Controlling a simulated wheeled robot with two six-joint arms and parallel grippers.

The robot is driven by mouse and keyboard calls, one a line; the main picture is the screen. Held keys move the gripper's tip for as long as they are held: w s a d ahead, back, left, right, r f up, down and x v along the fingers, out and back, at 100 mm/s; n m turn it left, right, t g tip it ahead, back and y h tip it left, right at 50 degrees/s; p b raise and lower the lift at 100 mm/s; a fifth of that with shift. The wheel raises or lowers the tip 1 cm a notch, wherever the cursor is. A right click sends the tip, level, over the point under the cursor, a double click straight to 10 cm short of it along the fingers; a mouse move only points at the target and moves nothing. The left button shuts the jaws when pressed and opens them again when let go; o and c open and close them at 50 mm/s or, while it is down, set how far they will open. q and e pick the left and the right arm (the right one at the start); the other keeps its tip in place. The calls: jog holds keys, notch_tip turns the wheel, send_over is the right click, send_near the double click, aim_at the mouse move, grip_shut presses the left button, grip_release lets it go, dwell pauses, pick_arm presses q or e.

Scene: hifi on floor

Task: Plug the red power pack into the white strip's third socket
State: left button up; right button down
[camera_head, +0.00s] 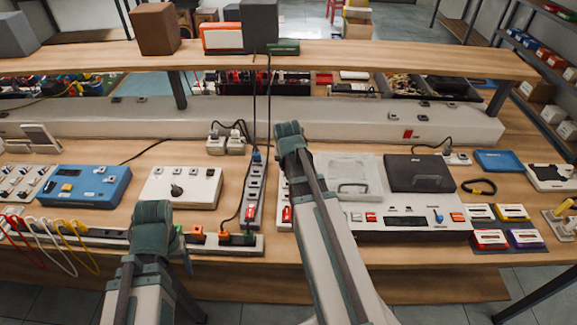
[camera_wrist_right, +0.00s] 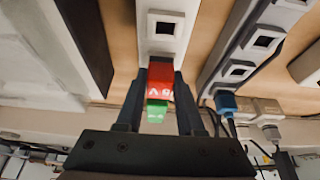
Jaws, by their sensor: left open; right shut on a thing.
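The red power pack (camera_wrist_right: 160,77) sits between the two fingers of my right gripper (camera_wrist_right: 160,98), which is shut on it. A green piece (camera_wrist_right: 156,111) shows just below the pack in the right wrist view; I cannot tell if it is part of it. The white strip (camera_wrist_right: 149,45) runs upward from the pack, with an empty square socket near it. The pack overlaps the strip's end in the picture; whether it touches is unclear. In the head view my right gripper (camera_head: 290,132) and arm hide the pack and most of this strip. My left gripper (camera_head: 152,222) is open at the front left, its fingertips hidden.
A grey strip (camera_head: 254,190) with a blue plug (camera_head: 256,157) lies left of my right arm. A low strip with several plugs (camera_head: 218,242) runs along the front edge. A blue box (camera_head: 85,186), a white box (camera_head: 182,188) and a dark case (camera_head: 419,173) stand around. A raised shelf (camera_head: 350,58) spans the back.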

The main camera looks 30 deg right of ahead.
jog(key=shift+c, duration=2.2)
grip_release()
jog(key=shift+r, duration=0.15)
jog(key=p+v, duration=1.2)
jog(key=v, duration=0.1)
jog(key=shift+r+p, duration=0.25)
jog(key=shift+p, duration=0.15)
jog(key=shift+s, duration=0.15)
notch_tip(320, 180, up, 6)
jog(key=p, duration=0.6)
